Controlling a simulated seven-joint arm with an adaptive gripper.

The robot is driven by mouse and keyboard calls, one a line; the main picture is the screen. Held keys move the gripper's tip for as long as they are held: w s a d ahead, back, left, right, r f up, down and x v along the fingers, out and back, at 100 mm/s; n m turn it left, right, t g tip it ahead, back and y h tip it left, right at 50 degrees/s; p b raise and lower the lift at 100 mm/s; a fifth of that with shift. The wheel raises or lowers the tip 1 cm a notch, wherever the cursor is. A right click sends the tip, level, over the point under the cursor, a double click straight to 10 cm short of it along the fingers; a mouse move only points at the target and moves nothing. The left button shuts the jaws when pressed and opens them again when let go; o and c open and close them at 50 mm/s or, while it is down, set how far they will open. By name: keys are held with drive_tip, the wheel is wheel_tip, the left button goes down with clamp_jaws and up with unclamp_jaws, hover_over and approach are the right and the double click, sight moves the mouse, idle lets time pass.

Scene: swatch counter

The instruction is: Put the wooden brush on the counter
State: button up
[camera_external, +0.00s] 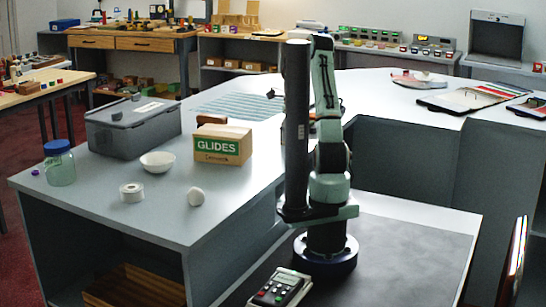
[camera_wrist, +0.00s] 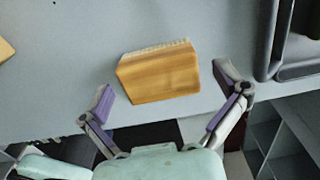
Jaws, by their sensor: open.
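The wooden brush (camera_wrist: 158,74) is a light brown block with pale bristles along its upper edge in the wrist view. It lies over the grey counter (camera_wrist: 60,90), on its side, near the counter's edge; I see no clear gap beneath it. My gripper (camera_wrist: 163,84) is open, with one purple-padded finger to the lower left of the brush and the other to its right. Both fingers look apart from the brush. In the external view my arm hides the gripper, and I cannot make out the brush for sure. The counter (camera_external: 160,215) shows there too.
In the wrist view a dark grey bin (camera_wrist: 290,62) stands right of the brush, and a wooden corner (camera_wrist: 5,49) shows at left. In the external view the counter holds a GLIDES box (camera_external: 222,146), a white bowl (camera_external: 157,162), a tape roll (camera_external: 132,193) and a blue-lidded jar (camera_external: 60,166).

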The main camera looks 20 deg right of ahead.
wheel_tip(320, 180, up, 11)
drive_tip(key=s+a+r+n, duration=0.1)
drive_tip(key=s+r+n, duration=0.1)
drive_tip(key=s+n, duration=0.4)
drive_tip(key=s+a+f+n, duration=0.2)
drive_tip(key=s+f+n, duration=0.1)
drive_tip(key=s+n, duration=0.8)
drive_tip(key=s+a+f+n, duration=0.3)
drive_tip(key=s+n, duration=0.8)
drive_tip(key=s, duration=0.1)
drive_tip(key=shift+y, duration=0.4)
